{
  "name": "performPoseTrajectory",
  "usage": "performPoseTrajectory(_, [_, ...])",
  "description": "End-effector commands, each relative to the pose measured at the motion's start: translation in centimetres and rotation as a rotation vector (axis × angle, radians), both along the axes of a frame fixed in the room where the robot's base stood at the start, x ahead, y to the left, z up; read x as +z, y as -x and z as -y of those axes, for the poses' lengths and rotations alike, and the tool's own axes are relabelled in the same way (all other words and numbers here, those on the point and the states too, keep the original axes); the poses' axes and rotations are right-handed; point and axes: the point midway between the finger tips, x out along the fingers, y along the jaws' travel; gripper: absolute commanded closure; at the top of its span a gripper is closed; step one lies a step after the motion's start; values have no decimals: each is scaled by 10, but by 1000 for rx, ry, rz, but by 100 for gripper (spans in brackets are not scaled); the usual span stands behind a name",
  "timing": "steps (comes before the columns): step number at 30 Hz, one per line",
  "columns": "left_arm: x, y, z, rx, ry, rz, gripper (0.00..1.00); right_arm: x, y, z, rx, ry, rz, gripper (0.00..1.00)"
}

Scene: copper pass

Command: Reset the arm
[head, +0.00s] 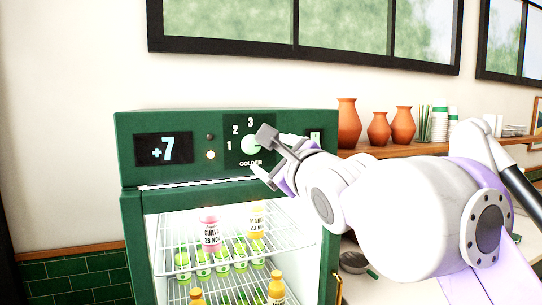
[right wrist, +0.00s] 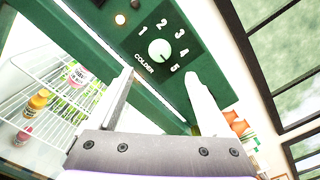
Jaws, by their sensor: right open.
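My right gripper (head: 264,156) is open and empty in front of the control panel of a green fridge (head: 130,200). My right arm comes in from the right side of the head view. Behind the fingers is a round pale dial (head: 250,146) with numbers around it and the word COLDER. In the right wrist view, the dial (right wrist: 159,50) shows whole just beyond the gap between the two fingers (right wrist: 158,98). The fingers look apart from it. My left gripper is not in view.
The fridge display (head: 164,149) reads +7. Wire shelves hold several bottles, among them a pink one (head: 210,232) and a yellow one (head: 257,222). Terracotta vases (head: 348,124) and cups stand on a wooden shelf at the right. A metal bowl (head: 354,262) sits on the counter below.

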Motion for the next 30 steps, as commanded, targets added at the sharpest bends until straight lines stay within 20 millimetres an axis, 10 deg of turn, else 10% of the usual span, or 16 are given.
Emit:
performPoseTrajectory(6, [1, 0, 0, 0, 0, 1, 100, -10, -1, 5, -15, 56, -7, 17])
performPoseTrajectory(11, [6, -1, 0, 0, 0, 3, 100, -65, -2, 28, -59, 342, -51, 17])
performPoseTrajectory(20, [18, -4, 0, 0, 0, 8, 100, -241, 46, 89, 58, 1124, -226, 17])
performPoseTrajectory(30, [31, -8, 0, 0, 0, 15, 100, -448, 178, 134, 624, 1819, -304, 17])
